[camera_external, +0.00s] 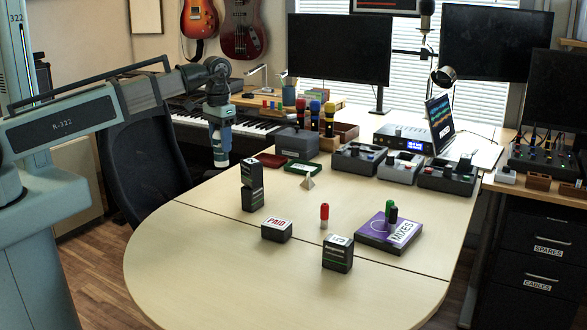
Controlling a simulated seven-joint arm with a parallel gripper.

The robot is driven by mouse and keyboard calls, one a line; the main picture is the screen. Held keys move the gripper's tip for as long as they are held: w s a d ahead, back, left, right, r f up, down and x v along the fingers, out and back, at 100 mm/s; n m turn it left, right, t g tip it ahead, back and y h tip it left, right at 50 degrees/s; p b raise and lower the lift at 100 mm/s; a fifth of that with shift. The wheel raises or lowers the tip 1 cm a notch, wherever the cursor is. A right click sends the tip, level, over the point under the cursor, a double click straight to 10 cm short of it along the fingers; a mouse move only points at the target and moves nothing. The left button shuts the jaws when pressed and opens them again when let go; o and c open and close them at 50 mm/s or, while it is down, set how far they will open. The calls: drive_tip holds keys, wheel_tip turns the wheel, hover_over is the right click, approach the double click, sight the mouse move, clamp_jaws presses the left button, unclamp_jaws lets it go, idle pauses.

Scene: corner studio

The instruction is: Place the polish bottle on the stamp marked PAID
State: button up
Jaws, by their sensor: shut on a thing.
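The stamp marked PAID (277,230) is a dark block with a white top and red lettering, on the near left half of the table. I cannot tell for sure which thing is the polish bottle. A small red-topped, white-based item (324,215) stands right of the stamp.
Another dark block (338,252) stands front right. A purple MIXES box (375,240) carries green and dark upright items. The near table end is clear.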

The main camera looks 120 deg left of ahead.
wheel_tip(320, 180, up, 10)
drive_tip(key=shift+f, duration=0.1)
drive_tip(key=w+d, duration=0.2)
drive_tip(key=w, duration=0.5)
drive_tip(key=w+d, duration=0.3)
drive_tip(key=w, duration=0.5)
drive_tip(key=n, duration=0.1)
hover_over(277, 222)
wheel_tip(277, 222, down, 4)
drive_tip(key=shift+f, duration=5.5)
drive_tip(key=shift+f, duration=0.15)
drive_tip(key=o, duration=1.1)
